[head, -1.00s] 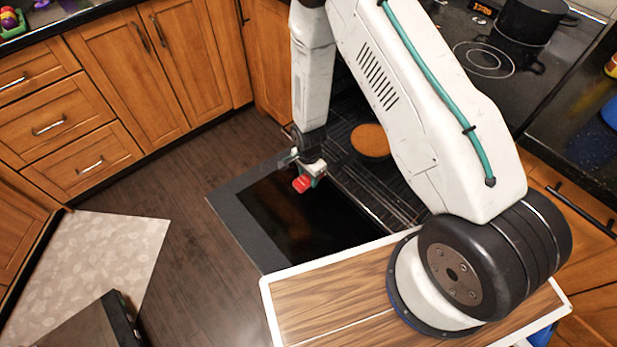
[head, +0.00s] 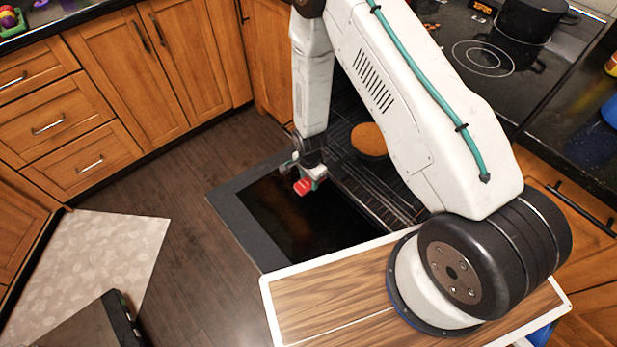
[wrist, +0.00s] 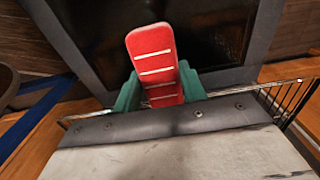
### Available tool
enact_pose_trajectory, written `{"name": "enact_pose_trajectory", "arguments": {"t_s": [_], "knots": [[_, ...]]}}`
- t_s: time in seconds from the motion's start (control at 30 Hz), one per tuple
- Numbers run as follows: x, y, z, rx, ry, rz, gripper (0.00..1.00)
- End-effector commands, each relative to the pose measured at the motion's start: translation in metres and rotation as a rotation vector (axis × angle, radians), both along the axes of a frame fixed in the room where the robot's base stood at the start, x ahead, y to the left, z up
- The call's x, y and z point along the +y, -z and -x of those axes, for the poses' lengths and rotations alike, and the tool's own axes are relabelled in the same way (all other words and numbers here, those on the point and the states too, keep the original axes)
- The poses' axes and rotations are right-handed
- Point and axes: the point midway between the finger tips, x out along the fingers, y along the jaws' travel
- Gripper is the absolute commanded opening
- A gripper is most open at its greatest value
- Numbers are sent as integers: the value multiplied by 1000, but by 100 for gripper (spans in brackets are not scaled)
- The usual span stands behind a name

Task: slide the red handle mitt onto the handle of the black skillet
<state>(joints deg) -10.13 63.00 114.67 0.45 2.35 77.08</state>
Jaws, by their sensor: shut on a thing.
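The red mitt (head: 304,187) with white stripes is in my gripper (head: 306,179), above the lowered oven door. In the wrist view the mitt (wrist: 152,55) stands out between the green fingers of my gripper (wrist: 160,88), which are shut on it. The black skillet (head: 371,157), with brown contents, sits on the oven rack to the right of my gripper. My arm covers part of it, and I cannot make out its handle. The mitt is apart from the skillet.
The oven door (head: 245,225) lies open below my gripper, and the wire rack (head: 385,200) extends beside it. Wooden drawers (head: 65,120) stand at left. A black pot (head: 530,20) is on the stovetop. The floor (head: 165,200) left of the door is clear.

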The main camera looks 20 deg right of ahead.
Motion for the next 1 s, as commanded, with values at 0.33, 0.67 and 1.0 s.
{"name": "enact_pose_trajectory", "arguments": {"t_s": [0.33,0.67,1.0], "knots": [[-6,17,-3,-1,1,0,14],[-18,21,-8,-2,1,-1,14],[-34,21,-15,-1,1,0,14]]}}
